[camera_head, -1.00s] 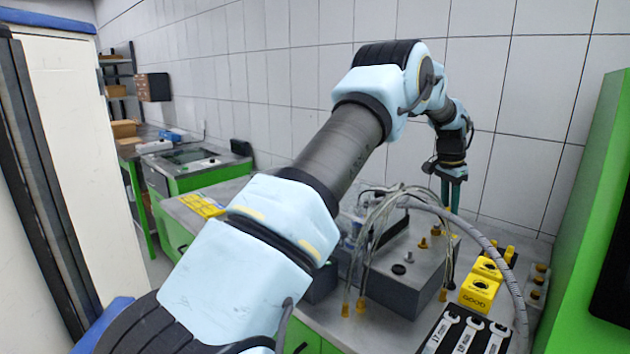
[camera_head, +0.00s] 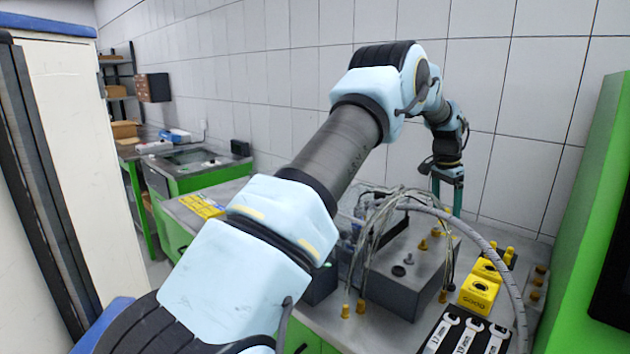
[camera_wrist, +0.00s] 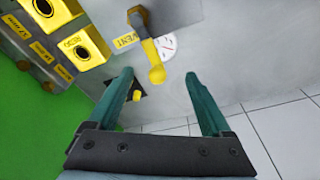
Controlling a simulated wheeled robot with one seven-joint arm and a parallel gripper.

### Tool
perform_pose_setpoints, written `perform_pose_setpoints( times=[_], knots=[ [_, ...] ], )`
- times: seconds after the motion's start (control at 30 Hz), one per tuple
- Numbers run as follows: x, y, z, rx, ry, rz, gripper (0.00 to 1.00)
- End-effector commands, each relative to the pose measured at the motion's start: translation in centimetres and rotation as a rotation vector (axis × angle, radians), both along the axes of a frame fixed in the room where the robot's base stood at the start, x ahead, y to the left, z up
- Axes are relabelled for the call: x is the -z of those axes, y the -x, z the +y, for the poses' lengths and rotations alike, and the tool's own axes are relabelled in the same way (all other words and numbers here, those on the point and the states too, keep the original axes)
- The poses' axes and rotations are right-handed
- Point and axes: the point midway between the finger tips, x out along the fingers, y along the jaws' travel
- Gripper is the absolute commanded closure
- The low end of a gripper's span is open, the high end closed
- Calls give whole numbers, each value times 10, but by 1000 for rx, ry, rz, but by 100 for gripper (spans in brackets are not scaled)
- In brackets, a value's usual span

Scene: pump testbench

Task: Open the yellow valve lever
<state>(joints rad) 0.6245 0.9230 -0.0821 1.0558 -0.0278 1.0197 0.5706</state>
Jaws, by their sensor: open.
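The yellow valve lever (camera_wrist: 151,58) shows in the wrist view on a grey metal surface, hanging from a dark pivot toward my gripper. Its rounded yellow end lies, in the picture, between my two green fingertips. My gripper (camera_wrist: 160,74) is open, with a wide gap between the fingers and nothing held; I see no contact with the lever. In the head view my gripper (camera_head: 447,198) points down above the far side of the bench, near the tiled wall. I cannot make out the lever in the head view.
A yellow VENT label (camera_wrist: 126,40) and a round white dial (camera_wrist: 166,44) flank the lever. Yellow sockets (camera_wrist: 86,46) stand to the left. In the head view, a hose (camera_head: 478,240) arches over the bench, a wrench tray (camera_head: 466,333) sits in front, and a green cabinet (camera_head: 592,220) stands right.

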Motion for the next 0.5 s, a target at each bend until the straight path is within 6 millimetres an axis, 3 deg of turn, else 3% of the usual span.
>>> perform_pose_setpoints(
  times=[0.1, 0.5],
  knots=[
    [0, 0, 0, 0, 0, 1, 3],
    [-7, 0, 0, 0, 1, 0, 3]
  ],
)
